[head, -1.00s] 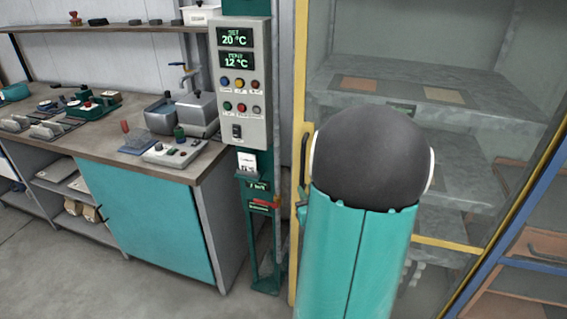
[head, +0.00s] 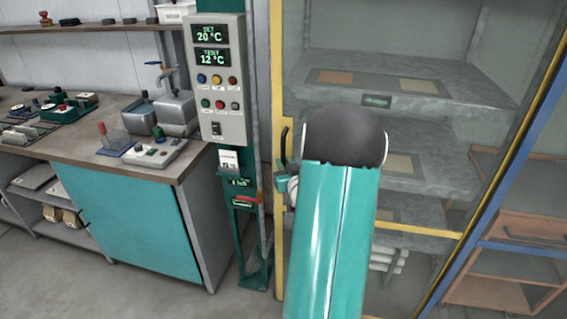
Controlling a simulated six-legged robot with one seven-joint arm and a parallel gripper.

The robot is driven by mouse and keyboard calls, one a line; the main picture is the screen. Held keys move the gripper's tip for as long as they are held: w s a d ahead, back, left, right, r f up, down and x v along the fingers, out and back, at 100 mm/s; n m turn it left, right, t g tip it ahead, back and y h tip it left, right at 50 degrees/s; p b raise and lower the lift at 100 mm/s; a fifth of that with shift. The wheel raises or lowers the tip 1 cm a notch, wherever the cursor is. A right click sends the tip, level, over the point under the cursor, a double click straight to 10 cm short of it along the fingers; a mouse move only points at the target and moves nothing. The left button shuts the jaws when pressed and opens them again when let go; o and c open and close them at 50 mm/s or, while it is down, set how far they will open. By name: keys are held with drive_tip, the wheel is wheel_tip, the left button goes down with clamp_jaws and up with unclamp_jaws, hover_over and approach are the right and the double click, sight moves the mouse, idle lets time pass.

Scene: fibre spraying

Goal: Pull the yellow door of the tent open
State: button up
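The tent door is a clear panel in a yellow frame (head: 278,240), at the centre and right of the head view. A dark upright handle (head: 284,148) sits on its left yellow post. My teal arm with a dark rounded joint rises in front of the door and covers part of it. A small teal and white part of my gripper (head: 287,183) shows left of my arm, just below the handle. Its fingertips are not clear, so I cannot tell whether it touches the handle. I see no clear gap at the door's left edge.
A control box (head: 217,80) reading SET 20 °C and TENT 12 °C hangs on a green post left of the door. A workbench (head: 135,215) with a teal front stands further left. Grey shelves (head: 425,115) show through the door. A blue frame (head: 490,215) stands at right.

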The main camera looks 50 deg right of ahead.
drive_tip(key=shift+w+d, duration=0.3)
drive_tip(key=shift+w, duration=0.2)
drive_tip(key=shift+c, duration=0.5)
clamp_jaws()
drive_tip(key=shift+s, duration=0.15)
